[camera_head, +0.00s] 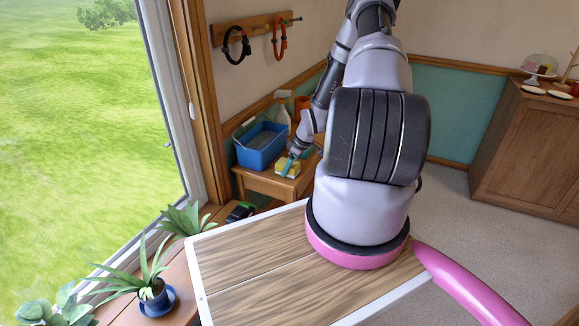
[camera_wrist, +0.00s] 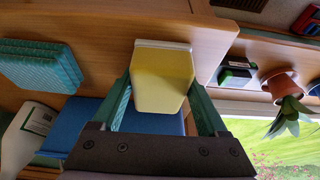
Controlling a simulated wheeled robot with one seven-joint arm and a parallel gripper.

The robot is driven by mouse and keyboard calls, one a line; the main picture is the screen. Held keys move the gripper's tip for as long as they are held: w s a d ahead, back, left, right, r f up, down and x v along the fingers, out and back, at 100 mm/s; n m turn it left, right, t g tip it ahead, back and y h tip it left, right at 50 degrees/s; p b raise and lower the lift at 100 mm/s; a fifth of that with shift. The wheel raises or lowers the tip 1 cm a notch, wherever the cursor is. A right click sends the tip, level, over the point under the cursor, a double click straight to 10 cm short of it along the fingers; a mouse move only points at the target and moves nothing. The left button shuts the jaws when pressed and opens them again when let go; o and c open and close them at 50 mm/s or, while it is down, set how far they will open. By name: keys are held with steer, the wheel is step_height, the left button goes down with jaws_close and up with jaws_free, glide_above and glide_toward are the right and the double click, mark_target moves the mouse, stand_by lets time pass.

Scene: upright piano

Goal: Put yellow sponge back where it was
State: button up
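The yellow sponge (camera_wrist: 162,82), a block with a pale layer along one edge, sits between the two teal fingers of my gripper (camera_wrist: 161,88) in the wrist view. A finger lies against each side of it, so my gripper appears shut on it. In the head view the sponge (camera_head: 281,165) is at my gripper (camera_head: 289,164), over the front of the small wooden table (camera_head: 262,184). I cannot tell whether the sponge touches the tabletop. A blue tub (camera_head: 261,146) stands on that table behind and left of the sponge; it also shows in the wrist view (camera_wrist: 150,123).
A white spray bottle (camera_head: 283,117) stands behind the tub. A teal woven stack (camera_wrist: 40,66) shows left in the wrist view. A green-and-black box (camera_head: 240,211) lies near the window. A potted plant (camera_head: 152,287) stands on the sill. Open floor (camera_head: 450,218) is to the right.

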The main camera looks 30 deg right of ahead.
steer(key=shift+o, duration=1.1)
steer(key=shift+r, duration=0.1)
steer(key=v, duration=1.2)
steer(key=s+a+r+m+h, duration=0.1)
steer(key=s+a+r+m, duration=0.15)
steer(key=r, duration=0.75)
steer(key=s+a+r+m+h, duration=0.1)
steer(key=s+a+r+m, duration=0.15)
steer(key=r, duration=0.75)
steer(key=s+a+r+m+h, duration=0.1)
steer(key=a+r+h, duration=0.15)
steer(key=r, duration=0.75)
steer(key=s+a+r+m+t+y, duration=0.1)
steer(key=s+a+r+m+y, duration=0.1)
steer(key=s+a+r, duration=0.3)
steer(key=s+a+r+m+t+y, duration=0.2)
steer(key=s+a+r, duration=0.4)
steer(key=s+r, duration=0.3)
steer(key=s+m, duration=0.1)
steer(key=s, duration=0.2)
steer(key=shift+m, duration=0.4)
steer(key=shift+a+t, duration=0.1)
steer(key=shift+t, duration=0.2)
